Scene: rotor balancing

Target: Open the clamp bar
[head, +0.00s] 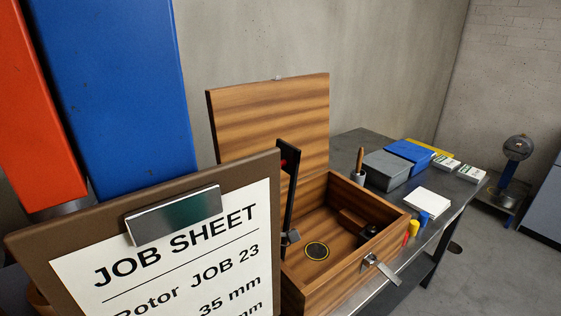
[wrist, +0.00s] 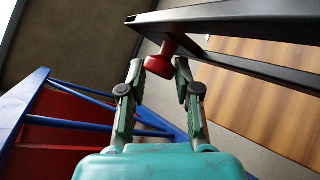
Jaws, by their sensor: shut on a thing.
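The clamp bar (head: 289,205) is a dark bar standing steeply up, slightly tilted, from the left part of the open wooden box (head: 318,290). My gripper (wrist: 160,76) is shut on this knob, one finger at each side. In the head view my gripper cannot be made out, and the job sheet clipboard hides part of that area.
The job sheet clipboard (head: 150,170) fills the lower left foreground. The box lid (head: 265,115) stands open behind the bar. A metal latch (head: 382,268) juts from the box. Grey (head: 387,168) and blue (head: 408,153) bins stand farther back on the bench.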

